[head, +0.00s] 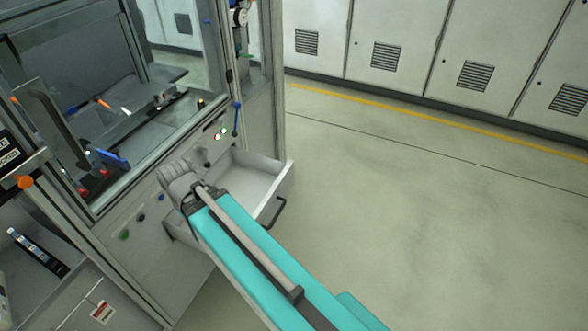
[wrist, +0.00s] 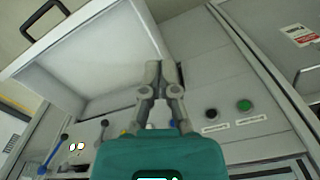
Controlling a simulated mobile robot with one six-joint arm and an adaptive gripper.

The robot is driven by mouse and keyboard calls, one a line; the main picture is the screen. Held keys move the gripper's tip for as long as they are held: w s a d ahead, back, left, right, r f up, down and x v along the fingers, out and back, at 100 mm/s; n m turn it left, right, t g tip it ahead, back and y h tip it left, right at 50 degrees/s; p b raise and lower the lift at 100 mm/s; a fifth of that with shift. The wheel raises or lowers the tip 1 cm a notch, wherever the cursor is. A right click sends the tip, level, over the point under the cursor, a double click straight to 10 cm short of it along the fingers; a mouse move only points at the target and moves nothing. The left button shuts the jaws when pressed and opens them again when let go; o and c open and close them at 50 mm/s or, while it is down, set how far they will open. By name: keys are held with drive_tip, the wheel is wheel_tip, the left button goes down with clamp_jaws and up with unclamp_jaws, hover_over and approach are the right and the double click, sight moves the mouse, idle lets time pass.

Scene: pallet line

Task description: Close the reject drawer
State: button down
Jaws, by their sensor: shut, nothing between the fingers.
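The reject drawer (head: 262,186) stands pulled out from the machine front in the head view, a pale open tray that looks empty. Its dark handle (head: 278,213) is on the outer front face. My arm crosses over the drawer's near side and hides part of it. In the wrist view the drawer (wrist: 95,55) fills the upper left, with the handle (wrist: 42,20) at the far corner. My gripper (wrist: 166,68) is shut and empty, its fingertips at the drawer's side edge near the machine panel. I cannot tell whether they touch. The head view does not show the fingertips clearly.
The machine panel has a green button (wrist: 244,105) and a black button (wrist: 211,113) beside my fingers. Glazed machine doors (head: 110,80) rise behind. Grey cabinets (head: 400,45) line the back wall. The floor (head: 430,200) right of the drawer is clear.

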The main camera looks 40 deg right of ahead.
drive_tip(key=w+d+f+m+t+y+b, duration=0.1)
drive_tip(key=w+d+f+m+b, duration=0.15)
drive_tip(key=d+m, duration=0.5)
drive_tip(key=w+d+f+m+t+y+b, duration=0.1)
drive_tip(key=w+d+f+m+b, duration=0.2)
drive_tip(key=d, duration=0.7)
drive_tip(key=w+d+f+m+t+y+b, duration=0.1)
drive_tip(key=d+f+m+y+b, duration=0.2)
drive_tip(key=d+m, duration=0.45)
drive_tip(key=s+d+f+m+t+b, duration=0.1)
drive_tip(key=s+d+m+b, duration=0.1)
drive_tip(key=d, duration=0.7)
drive_tip(key=s+d+f+m+t+h+b, duration=0.1)
drive_tip(key=s+d+m+t+b, duration=0.1)
drive_tip(key=d+m+b, duration=0.2)
drive_tip(key=s+d+f+m+t+b, duration=0.1)
drive_tip(key=d+m, duration=0.6)
drive_tip(key=d, duration=0.7)
drive_tip(key=shift+s+d+f+m+t+h+b, duration=0.35)
drive_tip(key=shift+s+t+b, duration=0.35)
drive_tip(key=shift+s+b, duration=0.3)
